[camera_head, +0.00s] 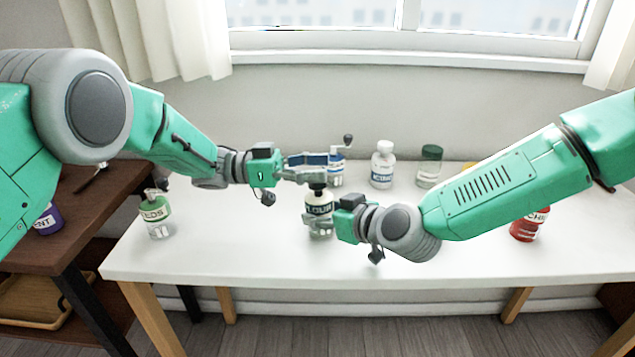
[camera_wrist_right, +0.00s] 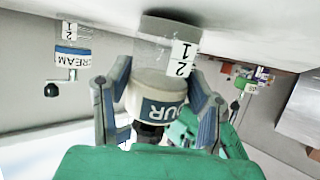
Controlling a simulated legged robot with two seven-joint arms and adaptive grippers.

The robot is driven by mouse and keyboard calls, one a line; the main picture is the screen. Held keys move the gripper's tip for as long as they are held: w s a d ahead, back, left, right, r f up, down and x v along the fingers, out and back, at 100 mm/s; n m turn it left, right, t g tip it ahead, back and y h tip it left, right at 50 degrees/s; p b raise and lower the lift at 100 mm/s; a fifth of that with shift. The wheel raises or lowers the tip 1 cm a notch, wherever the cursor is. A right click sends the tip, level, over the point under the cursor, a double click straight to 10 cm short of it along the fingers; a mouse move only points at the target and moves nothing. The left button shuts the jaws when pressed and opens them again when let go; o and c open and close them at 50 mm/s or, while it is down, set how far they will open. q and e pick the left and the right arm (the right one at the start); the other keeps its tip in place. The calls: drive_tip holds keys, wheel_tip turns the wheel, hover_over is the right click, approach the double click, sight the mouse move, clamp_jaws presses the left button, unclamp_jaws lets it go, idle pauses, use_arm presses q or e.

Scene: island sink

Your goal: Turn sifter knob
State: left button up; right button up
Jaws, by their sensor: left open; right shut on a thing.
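The flour sifter (camera_head: 319,222) is an upright jar with a dark label and a dark top, at the middle of the white table. My right gripper (camera_head: 338,213) is shut on it from the right. In the right wrist view, the fingers (camera_wrist_right: 158,75) close on both sides of its white and blue labelled part (camera_wrist_right: 165,108), and a dark piece (camera_wrist_right: 150,132) shows at its end. My left gripper (camera_head: 318,169) is open, just above and at the flour sifter's top. Whether it touches the top cannot be told.
A white-capped jar (camera_head: 382,166) and a green-lidded jar (camera_head: 429,166) stand at the back. A green-labelled jar (camera_head: 156,215) is left, a red jar (camera_head: 527,228) right. The table's front (camera_head: 330,262) is clear.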

use_arm(q)
wheel_tip(320, 180, up, 6)
drive_tip(key=shift+r, duration=0.1)
drive_tip(key=shift+w, duration=0.15)
idle(0.5)
